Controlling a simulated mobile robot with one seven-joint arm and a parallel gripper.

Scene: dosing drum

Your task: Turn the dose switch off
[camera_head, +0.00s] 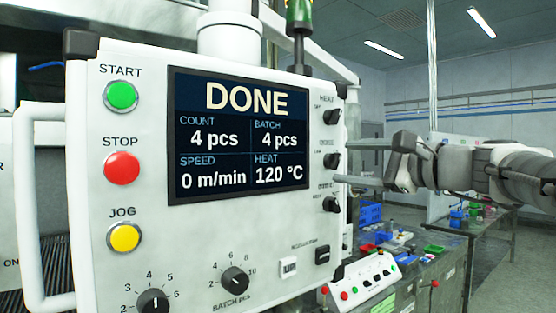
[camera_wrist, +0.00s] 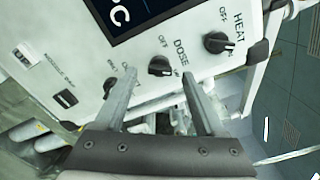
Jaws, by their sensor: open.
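The dose switch (camera_wrist: 160,66) is a black rotary knob in the middle of a column of three knobs on the white control panel. It also shows in the head view (camera_head: 331,160) near the panel's right edge. OFF is printed beside it, above it in the wrist view; its handle lies roughly crosswise there, with its right end near a partly hidden label. My gripper (camera_wrist: 158,75) is open and empty, its two fingers apart with the dose switch between their tips in the picture. In the head view my gripper (camera_head: 344,162) comes from the right; contact cannot be told.
The heat knob (camera_wrist: 218,42) and a lower knob (camera_wrist: 111,86) flank the dose switch closely. The panel screen (camera_head: 240,137) reads DONE, 4 pcs, 120 °C. Start, stop and jog buttons are at left. A bench (camera_head: 440,265) with bins stands behind.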

